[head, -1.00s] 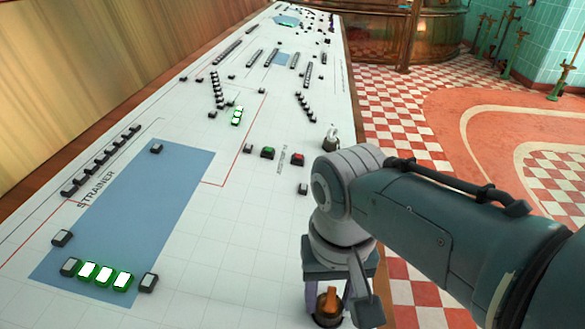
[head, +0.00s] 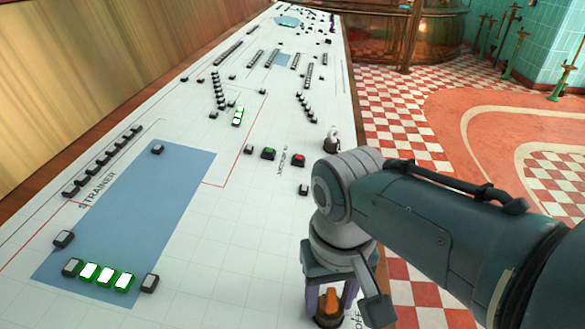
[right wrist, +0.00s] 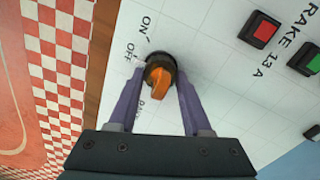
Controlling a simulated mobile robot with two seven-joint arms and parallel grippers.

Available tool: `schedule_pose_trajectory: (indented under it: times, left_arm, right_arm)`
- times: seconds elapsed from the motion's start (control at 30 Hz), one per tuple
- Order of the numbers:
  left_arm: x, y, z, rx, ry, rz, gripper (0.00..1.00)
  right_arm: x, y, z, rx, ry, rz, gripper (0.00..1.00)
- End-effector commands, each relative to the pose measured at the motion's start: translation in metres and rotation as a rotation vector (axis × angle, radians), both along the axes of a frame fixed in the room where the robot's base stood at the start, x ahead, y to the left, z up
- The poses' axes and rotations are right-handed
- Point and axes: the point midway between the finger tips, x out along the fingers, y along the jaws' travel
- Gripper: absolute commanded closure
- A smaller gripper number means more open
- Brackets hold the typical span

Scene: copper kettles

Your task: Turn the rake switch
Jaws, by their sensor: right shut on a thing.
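The rake switch is an orange knob (right wrist: 159,82) on a dark round base, at the right edge of the white panel. "ON" and "OFF" are printed beside it in the right wrist view. The knob also shows in the head view (head: 329,303), low and near the bottom edge. My right gripper (right wrist: 161,75) reaches down over the switch, with a purple finger on each side, shut on the knob. The fingertips are partly hidden beside the base. I cannot tell which label the knob points to. My left gripper is not in view.
A red button (right wrist: 260,29) and a green button (right wrist: 305,58) sit beside the "RAKE 13 A" lettering. The panel (head: 215,265) carries many small dark buttons and a blue strainer area (head: 140,220). A checkered floor (head: 410,220) lies right of the panel edge.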

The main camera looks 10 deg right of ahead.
Motion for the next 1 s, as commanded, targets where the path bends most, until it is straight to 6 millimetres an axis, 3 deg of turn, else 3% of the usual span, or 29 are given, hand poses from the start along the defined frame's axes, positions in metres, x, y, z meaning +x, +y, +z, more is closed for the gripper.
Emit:
schedule_pose_trajectory:
  times: [0.03,0.27,0.57,1.0]
  left_arm:
    - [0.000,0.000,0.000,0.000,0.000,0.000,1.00]
    - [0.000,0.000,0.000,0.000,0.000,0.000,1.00]
    - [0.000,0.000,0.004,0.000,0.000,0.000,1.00]
    - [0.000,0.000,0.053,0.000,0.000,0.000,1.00]
  right_arm:
    - [0.000,0.000,0.000,-0.001,0.000,0.003,0.47]
    - [0.000,0.000,0.000,-0.001,0.000,0.002,0.22]
    - [0.000,0.000,0.004,0.000,-0.001,0.001,0.21]
    - [0.000,0.000,0.084,0.001,-0.002,0.001,0.21]
